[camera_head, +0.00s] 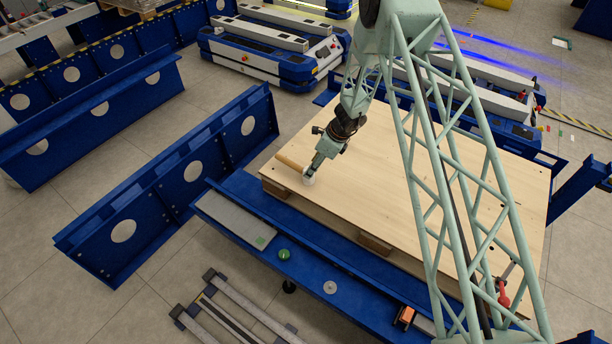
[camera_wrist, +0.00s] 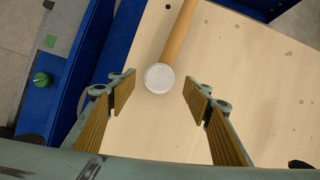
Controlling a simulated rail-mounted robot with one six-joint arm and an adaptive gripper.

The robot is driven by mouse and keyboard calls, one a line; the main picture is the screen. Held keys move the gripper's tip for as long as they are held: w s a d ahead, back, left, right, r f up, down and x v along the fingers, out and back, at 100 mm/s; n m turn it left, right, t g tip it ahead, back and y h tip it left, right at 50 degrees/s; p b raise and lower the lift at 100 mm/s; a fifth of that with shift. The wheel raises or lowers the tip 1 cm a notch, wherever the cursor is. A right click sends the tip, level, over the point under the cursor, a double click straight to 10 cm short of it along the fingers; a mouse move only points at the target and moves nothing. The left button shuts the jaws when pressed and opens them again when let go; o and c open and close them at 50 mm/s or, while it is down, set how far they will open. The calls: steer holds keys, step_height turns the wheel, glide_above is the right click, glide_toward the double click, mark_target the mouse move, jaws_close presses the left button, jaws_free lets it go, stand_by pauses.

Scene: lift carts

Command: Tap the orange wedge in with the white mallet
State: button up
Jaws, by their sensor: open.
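The mallet lies on the pale wooden board (camera_head: 480,200), with its round white head (camera_head: 308,176) nearest my gripper and its wooden handle (camera_head: 288,162) pointing up-left. In the wrist view the white head (camera_wrist: 159,78) sits between and beyond my open fingertips, and the handle (camera_wrist: 179,32) runs up and away. My gripper (camera_head: 312,170) is open and points down at the mallet head; the head view does not show the gap between them clearly. The orange wedge (camera_head: 406,315) sits at the front blue beam, right of centre, well away from my gripper; it is small here.
The blue beam (camera_head: 310,270) in front of the board carries a green knob (camera_head: 284,254) and a silver disc (camera_head: 330,287). A red-handled item (camera_head: 503,294) stands near the board's right corner. Blue perforated beams (camera_head: 125,230) stand at left; lift carts (camera_head: 275,50) are behind.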

mark_target(294, 167)
steer(key=shift+a+f, duration=0.2)
steer(key=shift+f, duration=0.3)
steer(key=shift+b+x, duration=0.8)
steer(key=shift+x, duration=1.75)
steer(key=shift+c, duration=0.2)
steer(key=c, duration=1.1)
